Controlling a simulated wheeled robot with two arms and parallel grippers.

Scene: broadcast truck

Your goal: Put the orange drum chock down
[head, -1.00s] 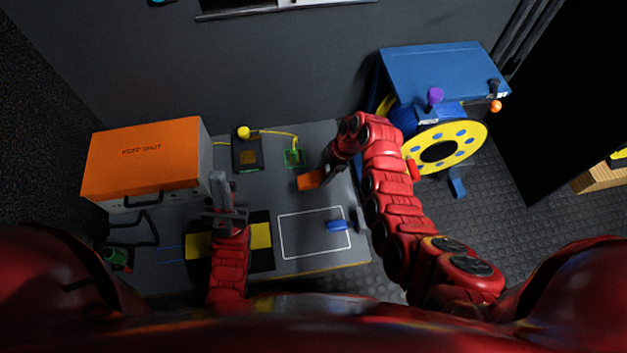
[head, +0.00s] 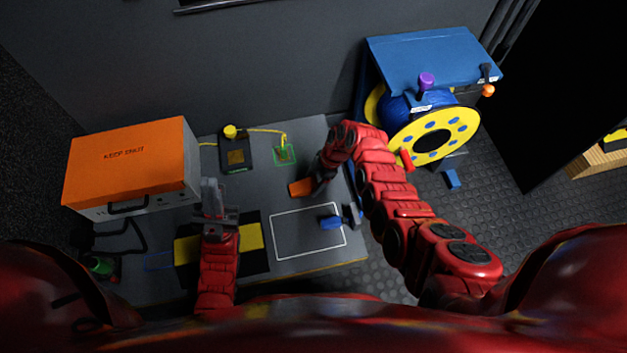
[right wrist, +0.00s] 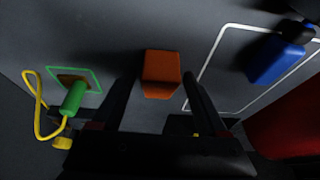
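The orange drum chock (head: 301,187) is a small orange block above the grey table, left of the fingers of my right gripper (head: 314,182).
A green-outlined square (head: 285,155) with a yellow cable and a black box (head: 236,153) lie behind. A blue-handled object (head: 331,222) lies at the white rectangle's right. An orange case (head: 130,160) stands left. The blue-and-yellow cable drum (head: 433,135) stands right of the table.

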